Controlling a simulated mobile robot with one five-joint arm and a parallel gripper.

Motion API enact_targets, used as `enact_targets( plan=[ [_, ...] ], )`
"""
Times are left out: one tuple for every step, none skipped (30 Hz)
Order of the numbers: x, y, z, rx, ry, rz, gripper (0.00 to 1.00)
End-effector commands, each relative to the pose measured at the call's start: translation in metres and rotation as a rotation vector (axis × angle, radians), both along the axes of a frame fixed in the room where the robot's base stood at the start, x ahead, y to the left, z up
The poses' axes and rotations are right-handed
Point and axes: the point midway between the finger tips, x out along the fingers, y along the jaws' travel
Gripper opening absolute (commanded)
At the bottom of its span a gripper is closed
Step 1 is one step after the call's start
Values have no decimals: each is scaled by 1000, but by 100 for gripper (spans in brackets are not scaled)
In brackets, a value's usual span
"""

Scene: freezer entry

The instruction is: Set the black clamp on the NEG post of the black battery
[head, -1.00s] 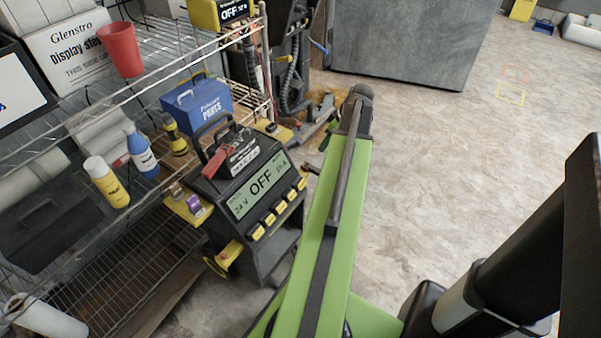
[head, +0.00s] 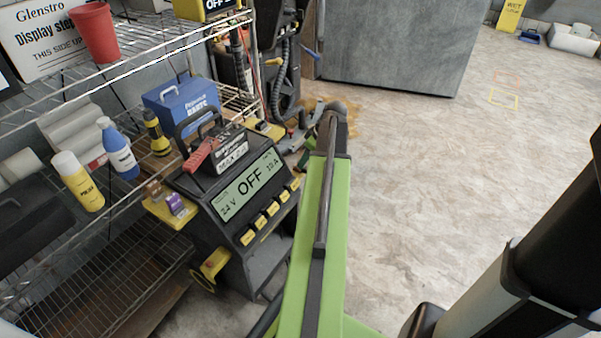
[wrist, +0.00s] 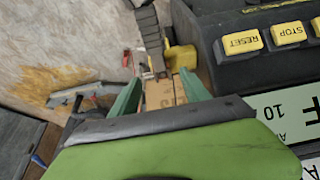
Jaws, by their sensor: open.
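The black battery (head: 232,158) with a white label sits on top of the black charger in the head view. A red clamp (head: 201,153) lies at its left side. I cannot make out the black clamp or the NEG post in either view. My gripper (wrist: 161,78) shows in the wrist view with its two green fingers apart and nothing held between them. In the head view it is mostly hidden behind my green arm, to the right of the charger and battery.
The charger (head: 247,210) reads OFF and has yellow buttons; its RESET button (wrist: 242,42) shows close to the right finger in the wrist view. A wire shelf (head: 95,265) with bottles and a blue parts box (head: 182,105) stands at left. Floor at right (head: 430,170) is clear.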

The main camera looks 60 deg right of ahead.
Motion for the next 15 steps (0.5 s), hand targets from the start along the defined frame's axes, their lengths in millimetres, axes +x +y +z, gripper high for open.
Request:
enact_targets(
  plan=[
    [3, 0, -11, 0, 0, 1, 55],
    [5, 1, -17, -1, 0, 2, 55],
    [8, 1, -24, -1, 0, 2, 55],
    [11, 2, -29, -1, 0, 2, 55],
    [13, 2, -35, 0, 0, 1, 55],
    [15, 1, -41, 0, 0, 1, 55],
    [17, 1, -44, 0, 0, 1, 55],
    [18, 1, -46, 0, 0, 1, 55],
    [19, 2, -47, 0, 0, 1, 55],
    [20, 2, -46, 0, 0, 1, 55],
    [20, 2, -45, 0, 0, 1, 55],
    [20, 2, -43, 0, 0, 1, 55],
    [20, 2, -43, 0, 0, 1, 55],
    [20, 2, -43, 0, 0, 1, 55],
    [20, 2, -43, 0, 0, 1, 55]
  ],
)
